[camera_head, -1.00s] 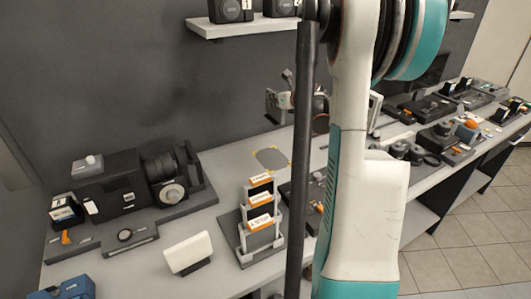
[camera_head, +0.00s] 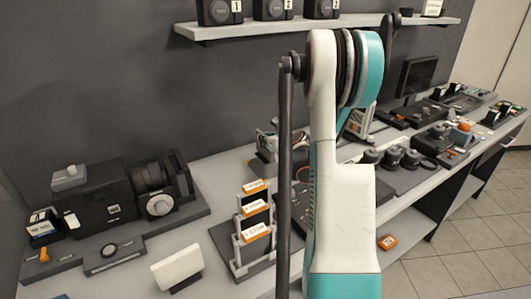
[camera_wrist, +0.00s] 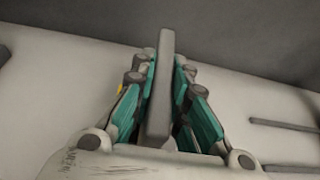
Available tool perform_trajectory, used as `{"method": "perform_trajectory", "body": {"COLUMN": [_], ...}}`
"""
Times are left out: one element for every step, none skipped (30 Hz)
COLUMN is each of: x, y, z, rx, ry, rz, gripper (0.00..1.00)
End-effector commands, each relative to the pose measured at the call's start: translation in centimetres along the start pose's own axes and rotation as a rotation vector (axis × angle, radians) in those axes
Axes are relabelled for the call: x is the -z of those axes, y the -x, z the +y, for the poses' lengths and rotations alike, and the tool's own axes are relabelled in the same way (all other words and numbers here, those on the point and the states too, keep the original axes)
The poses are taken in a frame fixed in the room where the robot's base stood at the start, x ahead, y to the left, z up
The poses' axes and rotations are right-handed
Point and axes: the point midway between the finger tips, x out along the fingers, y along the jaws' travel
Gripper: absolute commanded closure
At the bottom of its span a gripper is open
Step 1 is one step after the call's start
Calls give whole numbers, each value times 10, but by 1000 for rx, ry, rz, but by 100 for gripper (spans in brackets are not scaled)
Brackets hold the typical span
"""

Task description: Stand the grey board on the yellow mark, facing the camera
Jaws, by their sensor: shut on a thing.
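The grey board (camera_wrist: 161,100) is seen edge-on in the wrist view, as a narrow upright slab between the fingers. My gripper (camera_wrist: 165,62) is shut on it, with teal and grey fingers pressed against both faces. In the head view my gripper (camera_head: 270,146) is low over the bench, partly hidden behind my arm. A small bit of the yellow mark (camera_wrist: 120,88) shows beside the left fingers; the rest is hidden. I cannot tell whether the board's lower edge touches the bench or which way its face points.
A rack with orange-labelled blocks (camera_head: 256,234) stands just in front of the gripper. A white card on a stand (camera_head: 177,267) and a black projector-like device (camera_head: 105,192) are to the left. Several dark devices fill the bench on the right. A shelf (camera_head: 320,25) hangs above.

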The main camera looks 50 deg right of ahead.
Motion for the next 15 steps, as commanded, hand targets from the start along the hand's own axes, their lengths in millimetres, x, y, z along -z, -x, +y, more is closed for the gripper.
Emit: {"method": "perform_trajectory", "body": {"x": [2, 3, 6, 8, 12, 17, 21, 26, 32, 36, 38, 41, 42, 42, 41], "y": [-1, -2, -3, -4, -5, -7, -9, -11, -14, -15, -16, -17, -17, -17, -17], "z": [0, 0, 0, 0, 0, 0, 0, 0, 0, 0, 0, 0, 0, 0, 0], "rx": [0, 0, 0, 0, 0, 0, 0, 0, 0, 0, 0, 0, 0, 0, 0], "ry": [0, 0, 0, 0, 0, 0, 0, 0, 0, 0, 0, 0, 0, 0, 0], "rz": [0, 0, 0, 0, 0, 0, 0, 0, 0, 0, 0, 0, 0, 0, 0], "gripper": [100, 100, 100, 100, 100, 100, 100, 100, 100, 100, 100, 100, 100, 100, 100]}}
